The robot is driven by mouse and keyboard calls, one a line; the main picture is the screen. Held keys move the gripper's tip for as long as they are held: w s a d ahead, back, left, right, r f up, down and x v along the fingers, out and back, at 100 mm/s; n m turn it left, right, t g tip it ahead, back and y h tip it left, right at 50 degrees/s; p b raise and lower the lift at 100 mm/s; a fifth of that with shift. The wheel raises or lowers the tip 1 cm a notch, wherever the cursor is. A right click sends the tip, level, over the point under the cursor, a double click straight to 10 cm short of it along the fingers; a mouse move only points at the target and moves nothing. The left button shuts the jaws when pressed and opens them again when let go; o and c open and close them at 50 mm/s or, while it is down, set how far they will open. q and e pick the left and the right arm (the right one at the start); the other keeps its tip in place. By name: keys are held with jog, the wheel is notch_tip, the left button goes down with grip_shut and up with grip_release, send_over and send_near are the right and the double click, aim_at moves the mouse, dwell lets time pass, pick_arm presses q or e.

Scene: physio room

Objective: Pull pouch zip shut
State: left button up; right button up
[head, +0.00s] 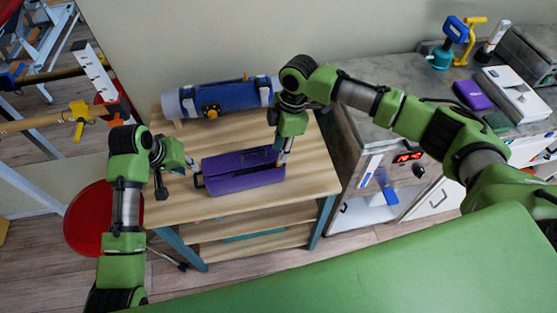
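The purple pouch (243,182) lies on the wooden table with a dark slit along its top. A dark loop shows at its left end. My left gripper (192,168) is at the pouch's left end, close to the loop; I cannot tell whether it touches. My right gripper (282,160) points down at the right end of the pouch's top. Its fingertips are at or just over the pouch. The zip pull cannot be made out, and both grippers are too small to tell open from shut.
A blue roll (222,97) lies behind the pouch on the wooden table (240,207). A red stool (88,222) stands at the left. A green padded bench (390,270) fills the front. A cluttered counter (400,70) is at the right.

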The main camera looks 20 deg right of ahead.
jog(key=shift+f, duration=2)
grip_shut()
pick_arm(q)
jog(key=shift+f, duration=0.15)
jog(key=shift+f, duration=3.65)
grip_shut()
